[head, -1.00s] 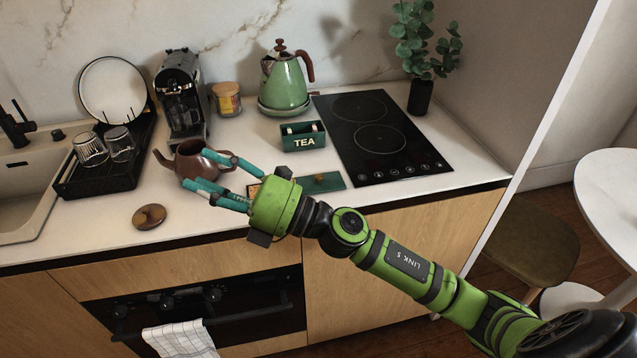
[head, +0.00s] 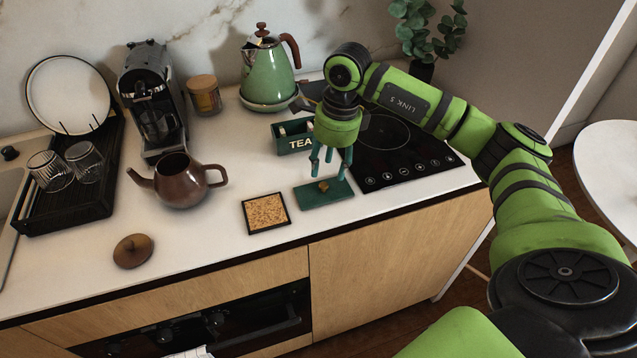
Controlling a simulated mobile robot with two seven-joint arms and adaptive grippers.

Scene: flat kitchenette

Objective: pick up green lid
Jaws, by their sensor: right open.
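The green lid (head: 316,197) is a flat dark-green rectangle with a small brass knob. It lies on the counter in front of the green TEA box (head: 292,137), left of the cooktop. My right gripper (head: 327,171) points straight down over the lid, its teal fingers spread and empty around and above the knob. I cannot tell whether the fingertips touch the lid. The TEA box is open, and my gripper hides its right part. My left gripper is not in view.
A cork trivet (head: 266,212) lies left of the lid. A brown teapot (head: 181,183) without its lid stands further left, with its round lid (head: 133,251) on the counter. The green kettle (head: 268,71) stands behind the TEA box. The black cooktop (head: 408,152) is to the right.

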